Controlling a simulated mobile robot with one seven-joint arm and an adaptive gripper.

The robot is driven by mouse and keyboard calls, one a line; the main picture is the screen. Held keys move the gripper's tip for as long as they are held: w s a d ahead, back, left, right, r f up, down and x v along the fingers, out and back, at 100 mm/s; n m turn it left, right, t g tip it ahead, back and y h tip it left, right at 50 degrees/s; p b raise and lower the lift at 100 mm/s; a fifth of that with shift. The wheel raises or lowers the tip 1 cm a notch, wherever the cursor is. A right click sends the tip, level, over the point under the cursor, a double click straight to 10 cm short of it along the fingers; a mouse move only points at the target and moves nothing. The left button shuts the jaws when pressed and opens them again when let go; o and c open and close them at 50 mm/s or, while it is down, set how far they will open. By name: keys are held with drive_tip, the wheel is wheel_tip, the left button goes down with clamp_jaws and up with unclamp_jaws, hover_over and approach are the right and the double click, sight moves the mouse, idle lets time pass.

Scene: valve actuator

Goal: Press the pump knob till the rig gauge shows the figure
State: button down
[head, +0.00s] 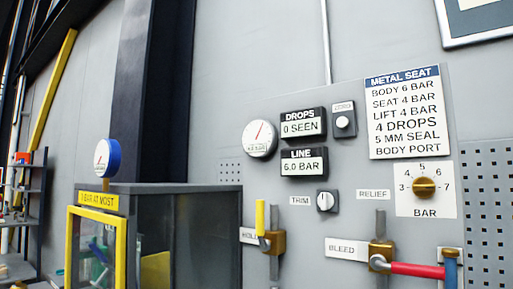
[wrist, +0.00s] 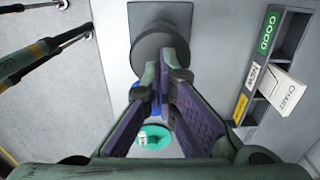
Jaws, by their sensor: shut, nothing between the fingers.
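In the head view a round white gauge (head: 260,138) with a red needle is on the grey panel. A second, blue-cased gauge (head: 106,157) stands on the cabinet at left. Both scales are too small to read, and which is the rig gauge is unclear. My gripper is outside the head view.
The panel has a LINE display (head: 304,162) at 6.0 BAR, a DROPS display (head: 303,123) at 0 SEEN, a METAL SEAT card (head: 405,112) and a BAR dial (head: 424,188). The cabinet sign (head: 97,201) says 3 BAR. A labelled rack (wrist: 283,55) stands right of my gripper.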

drive_tip(key=shift+r, duration=0.15)
drive_tip(key=shift+r, duration=2.4)
